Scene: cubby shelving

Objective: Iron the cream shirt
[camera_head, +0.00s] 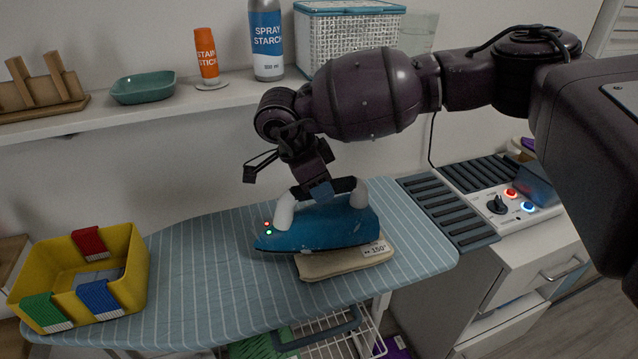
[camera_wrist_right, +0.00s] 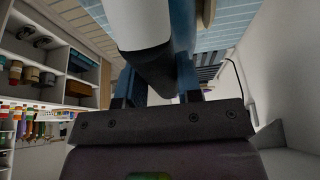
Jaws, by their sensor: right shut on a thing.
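The cream shirt (camera_head: 322,267) lies folded on the striped blue ironing board (camera_head: 200,262), with a "150°" tag at its right side. The blue iron (camera_head: 325,224) is over the shirt and hides its back and top; its nose points left beyond the shirt. I cannot tell whether the iron's sole touches the cloth. My right gripper (camera_head: 318,187) is shut on the iron's handle from above. In the right wrist view, the dark and white handle (camera_wrist_right: 150,50) sits between the fingers. A red and a green light show at the iron's nose. My left gripper is not in view.
A yellow basket (camera_head: 138,265) with coloured cloths stands at the board's left end. A grey ridged rest (camera_head: 450,212) and a control panel (camera_head: 490,203) with lit buttons are at the right. The shelf (camera_head: 235,88) behind holds a spray starch bottle (camera_head: 266,40) and other items.

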